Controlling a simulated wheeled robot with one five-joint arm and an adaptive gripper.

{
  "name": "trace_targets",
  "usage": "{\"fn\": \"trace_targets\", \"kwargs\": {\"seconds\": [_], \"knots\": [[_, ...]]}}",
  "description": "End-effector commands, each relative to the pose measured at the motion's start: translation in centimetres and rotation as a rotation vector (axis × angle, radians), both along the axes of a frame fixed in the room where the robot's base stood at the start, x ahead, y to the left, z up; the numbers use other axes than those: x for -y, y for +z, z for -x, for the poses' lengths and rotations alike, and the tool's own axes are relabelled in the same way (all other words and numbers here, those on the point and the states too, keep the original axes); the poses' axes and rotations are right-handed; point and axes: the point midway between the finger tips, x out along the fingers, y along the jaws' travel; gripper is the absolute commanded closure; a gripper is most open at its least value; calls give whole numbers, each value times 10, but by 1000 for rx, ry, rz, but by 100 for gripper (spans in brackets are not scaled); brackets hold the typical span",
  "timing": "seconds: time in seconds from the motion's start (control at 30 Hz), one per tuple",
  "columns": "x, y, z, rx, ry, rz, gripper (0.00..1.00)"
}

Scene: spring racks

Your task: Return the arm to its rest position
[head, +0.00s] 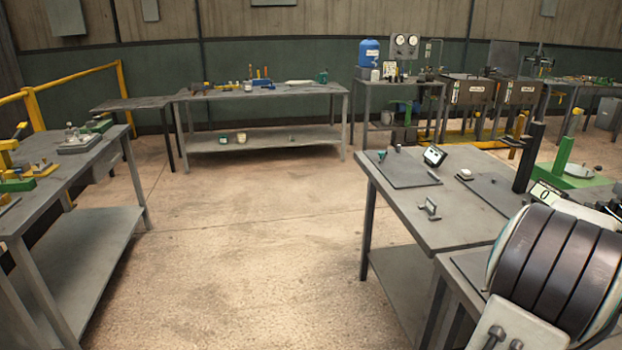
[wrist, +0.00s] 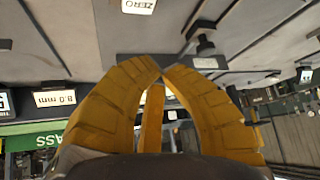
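My gripper (wrist: 162,66) shows in the wrist view with its yellow ribbed fingers curved inward. The fingertips meet or nearly meet, and I see nothing held between them. The wrist picture is upside down, with grey bench surfaces filling its upper part. My gripper is not visible in the head view, so its exact height over the bench cannot be told.
Another bench (head: 50,190) stands at left, and a long one (head: 262,92) at the back. The floor (head: 240,240) between them is clear. A "ZERO" label (wrist: 138,5) shows in the wrist view.

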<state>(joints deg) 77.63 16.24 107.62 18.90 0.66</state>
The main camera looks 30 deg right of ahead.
Motion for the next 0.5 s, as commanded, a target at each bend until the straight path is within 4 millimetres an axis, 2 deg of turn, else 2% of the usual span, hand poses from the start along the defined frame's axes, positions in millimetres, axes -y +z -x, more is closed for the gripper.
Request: {"fn": "trace_targets", "kwargs": {"seconds": [0.17, 0.27, 0.37, 0.5], "knots": [[-2, -1, 0, -3, 2, -9, 100], [-10, -8, 2, -14, 3, -53, 100], [-33, -24, 7, -38, 6, -157, 100], [-81, -57, 18, -79, 10, -335, 100]]}}
